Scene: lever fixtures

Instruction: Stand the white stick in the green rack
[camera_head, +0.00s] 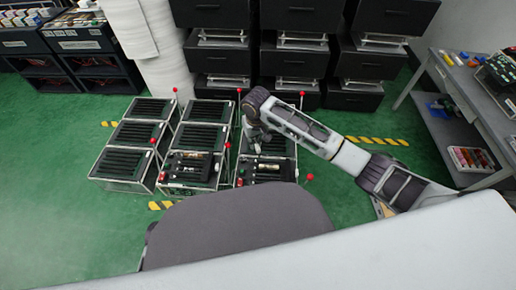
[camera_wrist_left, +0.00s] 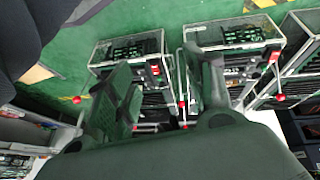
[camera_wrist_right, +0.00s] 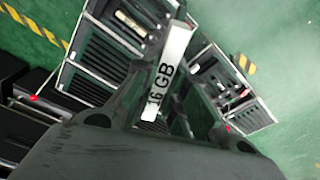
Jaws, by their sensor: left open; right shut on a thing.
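The white stick (camera_wrist_right: 171,68), marked "16 GB", is held between the fingers of my right gripper (camera_wrist_right: 163,108) in the right wrist view. In the head view that gripper (camera_head: 256,146) is over the right-hand column of slotted boxes, and the stick is too small to make out. Dark, greenish slotted units sit in metal-framed boxes below, one in the middle column (camera_head: 195,168); I cannot tell which is the green rack. Green-slotted units (camera_wrist_left: 128,48) also show in the left wrist view. My left gripper (camera_wrist_left: 160,88) is open and empty, above the boxes.
Several boxes carry levers with red knobs (camera_head: 227,145) that stick up near my right arm. Black drawer units (camera_head: 300,55) stand behind. A grey bench (camera_head: 460,90) is at the right. Green floor lies open at the left.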

